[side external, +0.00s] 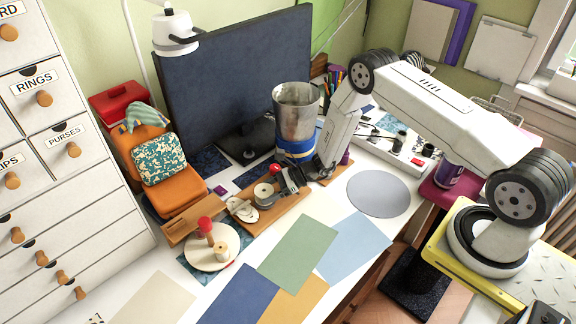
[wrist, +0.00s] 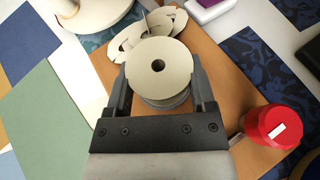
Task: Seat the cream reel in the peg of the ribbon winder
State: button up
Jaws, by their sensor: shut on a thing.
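The cream reel (wrist: 158,68) is between my gripper's two fingers (wrist: 158,88) in the wrist view, its round top with a dark centre hole facing the camera. In the side view the reel (side external: 264,192) is at the tip of my gripper (side external: 283,184), over or on a brown wooden board (side external: 290,208); I cannot tell whether it touches. A round cream base (side external: 203,261) with a red knob (side external: 205,224) and a pale wooden post (side external: 229,237) stands to the left; it appears to be the ribbon winder. I cannot make out which part is its peg.
Flat cream pieces (wrist: 128,42) lie on the board beside the reel. A red round object (wrist: 273,124) is right of the gripper in the wrist view. A metal canister (side external: 297,108) stands behind. Coloured sheets (side external: 298,248) lie flat in front, leaving open room.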

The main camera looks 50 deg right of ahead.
jog(key=shift+f, duration=0.15)
jog(key=shift+r, duration=0.75)
jog(key=shift+r, duration=0.3)
jog(key=shift+r, duration=0.1)
jog(key=shift+f, duration=1.2)
dwell(1.6)
jog(key=o, duration=1.2)
jog(key=shift+c, duration=0.2)
jog(key=shift+v, duration=3.95)
jog(key=shift+a+r, duration=0.1)
